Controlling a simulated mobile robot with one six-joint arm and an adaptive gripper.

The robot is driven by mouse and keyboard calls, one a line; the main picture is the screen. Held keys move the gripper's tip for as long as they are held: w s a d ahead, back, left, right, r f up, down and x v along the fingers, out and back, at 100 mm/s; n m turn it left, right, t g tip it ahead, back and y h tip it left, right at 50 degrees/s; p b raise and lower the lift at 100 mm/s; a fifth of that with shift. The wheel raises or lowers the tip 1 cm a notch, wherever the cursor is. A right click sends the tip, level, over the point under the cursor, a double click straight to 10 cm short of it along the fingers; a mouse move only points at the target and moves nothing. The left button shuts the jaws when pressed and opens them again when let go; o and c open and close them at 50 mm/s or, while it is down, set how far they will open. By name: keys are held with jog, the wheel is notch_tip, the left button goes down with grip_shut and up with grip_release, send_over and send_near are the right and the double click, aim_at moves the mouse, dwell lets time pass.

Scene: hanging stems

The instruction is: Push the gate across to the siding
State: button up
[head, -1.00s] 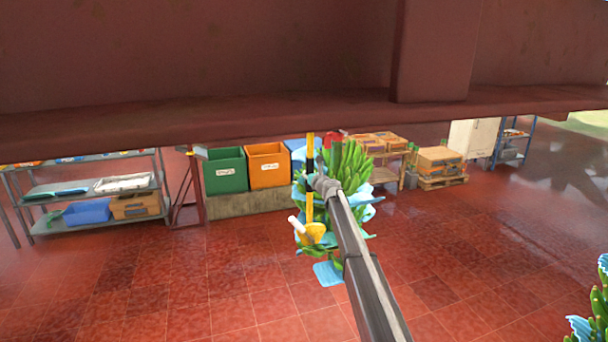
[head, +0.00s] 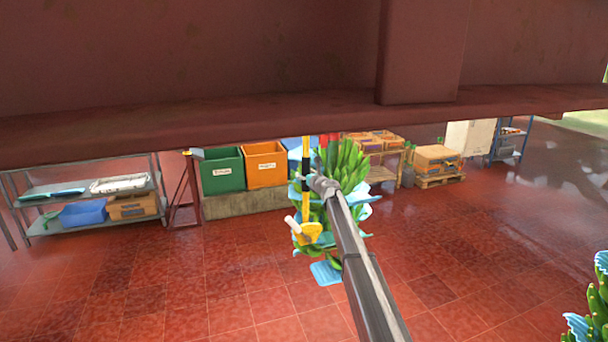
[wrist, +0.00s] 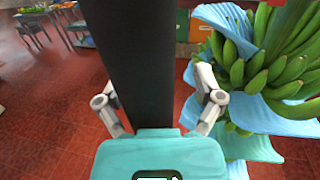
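A thin yellow rod (head: 305,155) with a black section hangs below the dark red overhead beam (head: 200,138). I cannot tell which part is the gate; any rail joint above is hidden by the beam. A yellow piece with a white peg (head: 309,233) shows at the rod's lower end. My gripper (head: 318,184) is at the black section. In the wrist view, the black bar (wrist: 138,60) stands between the spread fingers of my gripper (wrist: 158,92). The left finger is close against its edge; a small gap shows on the right. Contact is unclear.
A hanging green banana bunch (head: 345,165) with blue sheets is just behind and right of the rod, and close to my right finger in the wrist view (wrist: 275,65). Another bunch (head: 594,305) is at the lower right. Bins (head: 222,171) and shelves (head: 90,188) stand behind. Red floor is open.

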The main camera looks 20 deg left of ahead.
jog(key=v, duration=1.1)
jog(key=shift+d, duration=0.2)
jog(key=shift+s, duration=0.1)
jog(key=v, duration=0.4)
jog(key=shift+s+a, duration=0.1)
jog(key=shift+s, duration=0.5)
jog(key=shift+w, duration=0.1)
jog(key=x, duration=1.3)
jog(key=shift+w+a, duration=0.2)
jog(key=shift+a, duration=0.15)
